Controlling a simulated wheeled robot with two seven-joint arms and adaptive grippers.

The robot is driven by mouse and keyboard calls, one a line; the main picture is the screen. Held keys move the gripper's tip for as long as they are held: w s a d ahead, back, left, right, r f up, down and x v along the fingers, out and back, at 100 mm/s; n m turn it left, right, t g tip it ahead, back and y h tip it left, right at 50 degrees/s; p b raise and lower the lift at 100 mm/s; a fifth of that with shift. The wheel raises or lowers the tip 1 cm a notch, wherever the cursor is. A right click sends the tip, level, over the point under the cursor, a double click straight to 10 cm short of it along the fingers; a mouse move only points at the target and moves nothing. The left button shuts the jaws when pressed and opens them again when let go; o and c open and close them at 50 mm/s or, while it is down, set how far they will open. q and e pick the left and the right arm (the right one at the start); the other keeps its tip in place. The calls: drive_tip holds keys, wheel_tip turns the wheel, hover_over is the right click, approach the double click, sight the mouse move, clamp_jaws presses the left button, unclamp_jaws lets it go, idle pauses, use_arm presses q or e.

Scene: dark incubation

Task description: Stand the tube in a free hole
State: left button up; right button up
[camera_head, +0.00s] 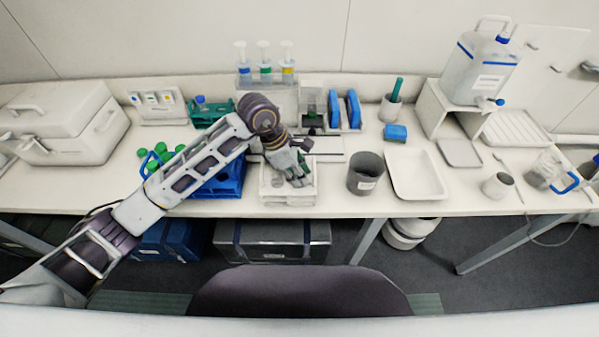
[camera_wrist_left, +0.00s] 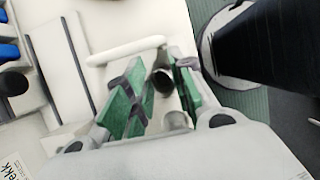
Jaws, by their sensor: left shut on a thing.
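My left gripper (camera_head: 296,177) reaches down over a white open tray (camera_head: 290,200) at the table's front edge. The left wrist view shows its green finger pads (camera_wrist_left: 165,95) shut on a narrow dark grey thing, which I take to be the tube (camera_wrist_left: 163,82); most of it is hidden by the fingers. A blue rack (camera_head: 230,188) stands left of the tray, partly covered by my left arm; its holes are not clear. Green-capped tubes (camera_head: 160,152) show at its left. A teal rack (camera_head: 221,110) with a blue-capped item stands behind. My right gripper is not in view.
A grey cup (camera_head: 365,175) stands close right of the white tray, with a shallow white tray (camera_head: 415,174) beyond it. Three syringe-like items stand in a holder (camera_head: 268,102) at the back. A white case (camera_head: 60,118) fills the far left.

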use_arm(q)
drive_tip(key=shift+f, duration=0.2)
drive_tip(key=o, duration=0.4)
drive_tip(key=shift+c, duration=0.2)
drive_tip(key=o, duration=0.5)
drive_tip(key=shift+c, duration=0.2)
drive_tip(key=shift+r, duration=0.1)
drive_tip(key=shift+r, duration=0.15)
drive_tip(key=b+v, duration=0.1)
drive_tip(key=v, duration=1)
drive_tip(key=shift+a+r+b, duration=0.25)
drive_tip(key=shift+r+b, duration=0.05)
drive_tip(key=shift+r, duration=0.05)
